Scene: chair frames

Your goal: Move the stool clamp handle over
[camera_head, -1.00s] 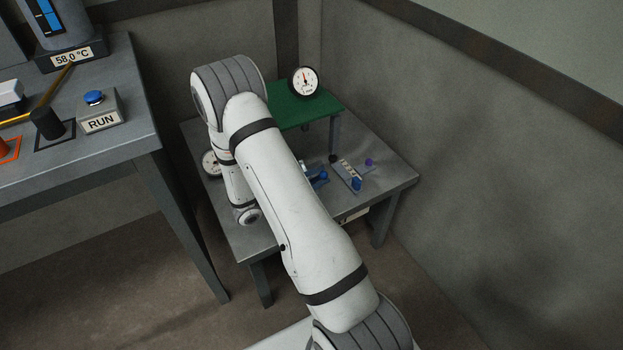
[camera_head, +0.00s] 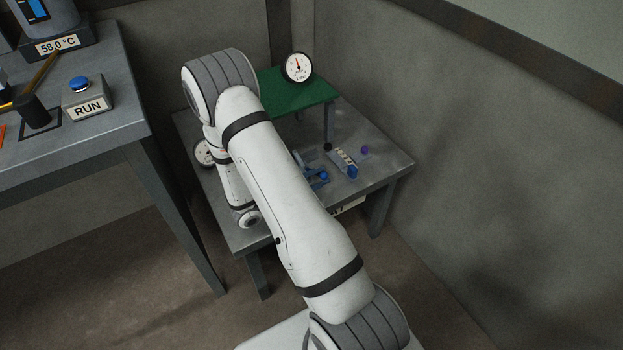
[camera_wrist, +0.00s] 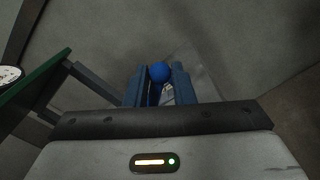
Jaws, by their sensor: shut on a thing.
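The blue ball knob of the clamp handle (camera_wrist: 159,72) sits between the two blue fingers of my gripper (camera_wrist: 157,84) in the wrist view. The fingers are shut on it, and the rest of the handle is mostly hidden. In the head view, a blue knob (camera_head: 323,176) shows at the right edge of my arm above the low grey table (camera_head: 385,167). My arm covers most of the gripper there, and the clamp's base cannot be made out.
A grey block with a blue knob (camera_head: 352,172) and a small purple knob (camera_head: 365,149) lie to the right. A green-topped stand (camera_head: 293,101) with a dial gauge (camera_head: 298,67) stands behind. A bench with a RUN button (camera_head: 79,84) is at left. A wall borders the right.

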